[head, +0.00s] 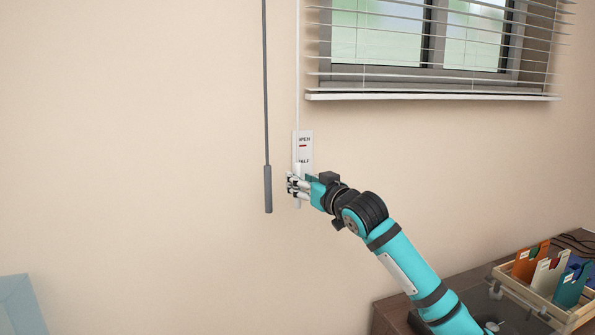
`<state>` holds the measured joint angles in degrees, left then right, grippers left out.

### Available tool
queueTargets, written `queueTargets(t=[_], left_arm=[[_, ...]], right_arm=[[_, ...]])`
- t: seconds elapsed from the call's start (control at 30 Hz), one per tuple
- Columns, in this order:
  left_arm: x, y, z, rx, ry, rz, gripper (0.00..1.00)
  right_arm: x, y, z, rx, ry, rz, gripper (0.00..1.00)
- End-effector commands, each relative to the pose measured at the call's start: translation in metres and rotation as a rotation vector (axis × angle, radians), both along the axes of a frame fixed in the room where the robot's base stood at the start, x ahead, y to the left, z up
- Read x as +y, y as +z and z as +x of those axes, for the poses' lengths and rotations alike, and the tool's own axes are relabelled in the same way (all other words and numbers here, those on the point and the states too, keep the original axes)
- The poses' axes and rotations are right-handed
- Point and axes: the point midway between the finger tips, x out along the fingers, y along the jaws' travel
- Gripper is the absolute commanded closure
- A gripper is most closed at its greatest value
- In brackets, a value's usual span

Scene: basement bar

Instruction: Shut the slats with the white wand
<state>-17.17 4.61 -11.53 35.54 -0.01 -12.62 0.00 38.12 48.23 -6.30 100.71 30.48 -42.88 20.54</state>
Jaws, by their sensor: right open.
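The white wand (297,80) hangs straight down the wall to the left of the window. The slats (440,50) of the blind are open, and the window shows between them. My right gripper (292,186) is at the lower end of the wand, its fingers open and pointing left. The wand's end overlaps the fingers; I cannot tell whether they touch it. My left gripper is out of view.
A grey wand (266,90) with a thick dark grip hangs close to the left of the white one. A dark wooden cabinet (455,287) at lower right carries a wooden crate (533,298) of coloured cards. A pale blue object (15,305) is at lower left. The wall between is bare.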

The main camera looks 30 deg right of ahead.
Motion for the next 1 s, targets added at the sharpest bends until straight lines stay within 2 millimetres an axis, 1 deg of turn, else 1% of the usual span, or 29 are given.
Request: queueTargets(t=[0.03, 0.1, 0.2, 0.53, 0.83, 0.87, 1.0], left_arm=[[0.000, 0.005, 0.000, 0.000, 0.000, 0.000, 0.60], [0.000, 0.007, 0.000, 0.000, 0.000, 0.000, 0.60], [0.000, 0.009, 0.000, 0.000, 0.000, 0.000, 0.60], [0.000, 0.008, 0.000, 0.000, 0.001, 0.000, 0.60], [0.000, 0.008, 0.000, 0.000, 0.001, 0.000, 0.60], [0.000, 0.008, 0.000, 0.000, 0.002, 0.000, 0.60], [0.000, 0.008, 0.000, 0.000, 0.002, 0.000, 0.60]], right_arm=[[0.000, 0.003, 0.007, 0.000, 0.000, 0.004, 0.59], [-0.001, 0.002, 0.015, 0.000, -0.001, 0.003, 0.59], [-0.001, 0.001, 0.021, 0.000, 0.000, 0.002, 0.59], [-0.001, -0.001, 0.024, 0.000, 0.000, 0.001, 0.59], [-0.001, -0.001, 0.024, 0.000, 0.000, 0.001, 0.98], [-0.001, 0.000, 0.024, 0.000, 0.000, 0.001, 1.00], [-0.001, -0.001, 0.024, 0.000, 0.000, 0.001, 1.00]])
